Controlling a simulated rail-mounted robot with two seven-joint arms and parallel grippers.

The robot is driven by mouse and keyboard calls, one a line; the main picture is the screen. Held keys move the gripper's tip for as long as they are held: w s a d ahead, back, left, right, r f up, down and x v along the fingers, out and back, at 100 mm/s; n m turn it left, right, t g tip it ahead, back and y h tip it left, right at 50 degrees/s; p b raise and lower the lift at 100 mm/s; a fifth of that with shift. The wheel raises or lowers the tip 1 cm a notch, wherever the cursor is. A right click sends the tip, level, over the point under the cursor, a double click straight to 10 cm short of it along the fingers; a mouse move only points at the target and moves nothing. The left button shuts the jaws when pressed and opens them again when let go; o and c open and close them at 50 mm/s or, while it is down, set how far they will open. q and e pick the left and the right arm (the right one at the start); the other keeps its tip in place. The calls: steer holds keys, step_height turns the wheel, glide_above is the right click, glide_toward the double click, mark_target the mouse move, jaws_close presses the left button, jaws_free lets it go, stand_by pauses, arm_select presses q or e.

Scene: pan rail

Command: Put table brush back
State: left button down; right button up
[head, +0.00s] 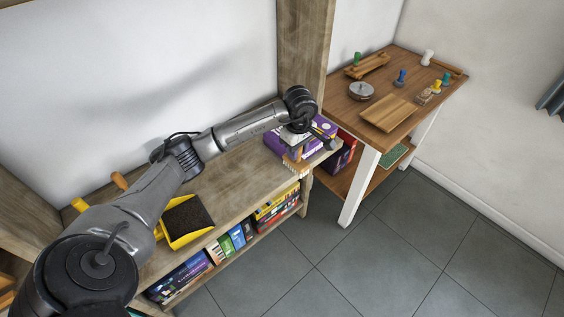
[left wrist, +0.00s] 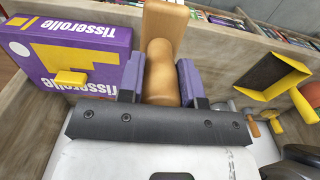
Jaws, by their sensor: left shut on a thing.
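My left gripper (head: 297,148) is over the right end of the wooden shelf top, beside a purple box (head: 322,127). In the left wrist view the left gripper (left wrist: 160,82) is shut, its two purple pads on either side of the rounded wooden handle of the table brush (left wrist: 160,55). The brush's wider wooden block shows beyond the handle. In the head view the gripper mostly hides the brush; whether it touches the shelf cannot be told. My right gripper is in neither view.
A yellow dustpan (head: 188,222) with a dark inside lies on the shelf top, also in the left wrist view (left wrist: 272,76). Books (head: 226,245) fill the shelf below. A wooden side table (head: 360,122) with a board (head: 390,113) and small items stands at right.

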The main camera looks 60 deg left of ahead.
arm_select(q)
steer(key=a+f+p, duration=0.1)
steer(key=a+f, duration=0.2)
steer(key=s+a+f+p, duration=0.1)
steer(key=a+f, duration=0.2)
steer(key=s+a+f, duration=0.1)
steer(key=a+f, duration=0.2)
steer(key=shift+s+f+p, duration=0.1)
steer(key=shift+s+p, duration=0.15)
steer(key=shift+p, duration=0.15)
steer(key=shift+a+f, duration=0.1)
steer(key=shift+f, duration=0.2)
steer(key=shift+f, duration=0.2)
steer(key=c, duration=0.8)
jaws_free()
steer(key=shift+r, duration=0.2)
